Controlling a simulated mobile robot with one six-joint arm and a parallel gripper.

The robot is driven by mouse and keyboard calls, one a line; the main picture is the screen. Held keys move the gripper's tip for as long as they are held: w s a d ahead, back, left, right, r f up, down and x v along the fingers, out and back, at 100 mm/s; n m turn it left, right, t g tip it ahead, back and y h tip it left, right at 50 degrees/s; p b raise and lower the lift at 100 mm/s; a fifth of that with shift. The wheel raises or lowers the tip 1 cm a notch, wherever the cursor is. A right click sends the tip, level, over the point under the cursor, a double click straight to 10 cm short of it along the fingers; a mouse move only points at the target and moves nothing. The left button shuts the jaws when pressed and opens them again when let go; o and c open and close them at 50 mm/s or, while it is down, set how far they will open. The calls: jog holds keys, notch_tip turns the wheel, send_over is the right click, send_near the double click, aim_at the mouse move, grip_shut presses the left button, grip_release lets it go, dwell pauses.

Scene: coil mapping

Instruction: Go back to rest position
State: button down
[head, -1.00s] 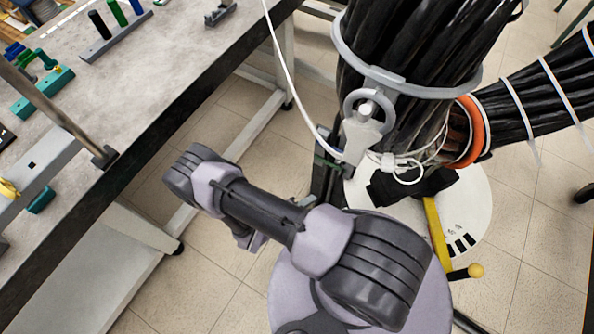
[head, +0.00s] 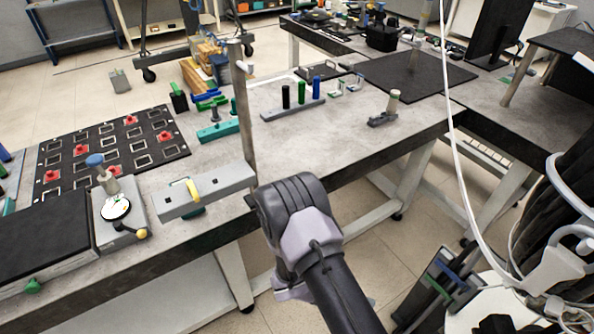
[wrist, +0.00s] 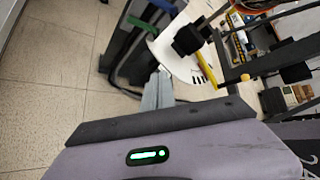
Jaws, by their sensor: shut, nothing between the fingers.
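My gripper (wrist: 158,88) shows in the wrist view as a pair of grey fingers close together, shut and empty. They stand out past the dark edge of my wrist housing, over the floor near a round white base. In the head view my grey and lilac arm reaches up from the bottom, close to the front edge of the workbench (head: 330,160). The gripper itself is hidden behind the arm there.
The workbench holds a black board with red pieces (head: 110,150), a grey bar fixture with a post (head: 207,190) and a rack of coloured pegs (head: 293,108). A white cable (head: 450,130) hangs at right. Black cable bundles (head: 565,195) stand at far right.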

notch_tip(320, 180, up, 25)
jog(key=s+a+m+g+y, duration=0.2)
jog(key=m+y, duration=0.5)
jog(key=m, duration=1.2)
jog(key=s+a+r+m+t+y, duration=0.3)
jog(key=s+r+m, duration=0.1)
jog(key=r+m, duration=0.3)
jog(key=s+a+r+m+t+y, duration=0.3)
jog(key=s+r+m+t, duration=0.1)
jog(key=r+m, duration=0.4)
jog(key=shift+s+a+r+y, duration=0.3)
jog(key=shift+s+a+r, duration=0.1)
